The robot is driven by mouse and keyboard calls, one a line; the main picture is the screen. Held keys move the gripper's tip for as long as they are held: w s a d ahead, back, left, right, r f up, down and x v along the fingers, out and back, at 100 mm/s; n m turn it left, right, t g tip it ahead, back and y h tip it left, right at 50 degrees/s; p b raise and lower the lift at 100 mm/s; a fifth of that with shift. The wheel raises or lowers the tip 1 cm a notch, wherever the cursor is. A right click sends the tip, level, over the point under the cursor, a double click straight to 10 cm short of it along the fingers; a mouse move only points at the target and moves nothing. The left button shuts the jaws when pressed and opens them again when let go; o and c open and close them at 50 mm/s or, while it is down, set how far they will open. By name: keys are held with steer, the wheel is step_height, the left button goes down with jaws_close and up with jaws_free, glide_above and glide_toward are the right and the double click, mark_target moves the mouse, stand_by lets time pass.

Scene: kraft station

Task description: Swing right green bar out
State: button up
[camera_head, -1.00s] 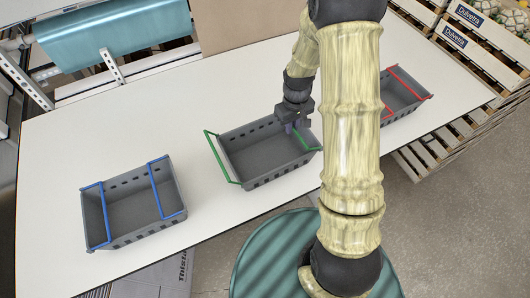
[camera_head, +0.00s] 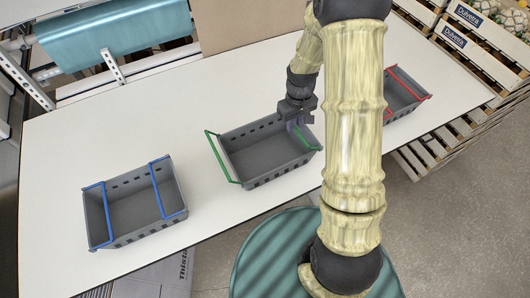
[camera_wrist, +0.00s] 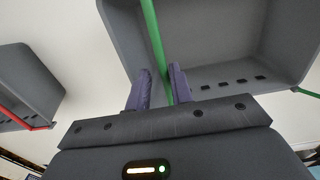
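The grey crate with green bars (camera_head: 262,155) stands in the middle of the white table. Its left green bar (camera_head: 222,160) is swung outward past the crate's left end. Its right green bar (camera_head: 306,138) lies over the crate's right end, partly hidden by my gripper (camera_head: 296,124). In the wrist view the right green bar (camera_wrist: 153,35) runs between the two purple fingers of my gripper (camera_wrist: 159,82). The fingers are apart, one on each side of the bar, with visible gaps. The bar's lower end is hidden behind the gripper body.
A grey crate with blue bars (camera_head: 135,207), both lying across it, stands at the left. A grey crate with red bars (camera_head: 400,97) stands at the right, partly behind my arm. Bare white table (camera_head: 120,130) lies between crates. Wooden pallet crates (camera_head: 470,60) stand beyond the right edge.

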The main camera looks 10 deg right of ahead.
steer(key=shift+d+r, duration=0.1)
steer(key=shift+d, duration=0.05)
steer(key=shift+w+d+r+p, duration=0.2)
steer(key=shift+d+r+p, duration=0.05)
steer(key=shift+d, duration=0.15)
steer(key=shift+w+d+r+p, duration=0.15)
steer(key=shift+d+r+p, duration=0.1)
steer(key=shift+d, duration=0.25)
steer(key=shift+w+d+r+p, duration=0.15)
steer(key=shift+w+d+p, duration=0.05)
steer(key=shift+d, duration=0.35)
steer(key=shift+w+d+r+p, duration=0.1)
steer(key=shift+w+d+p, duration=0.1)
steer(key=shift+d, duration=0.4)
steer(key=shift+w+d, duration=0.25)
steer(key=shift+d, duration=0.35)
steer(key=shift+w+d, duration=0.2)
steer(key=shift+d, duration=0.35)
stand_by(0.6)
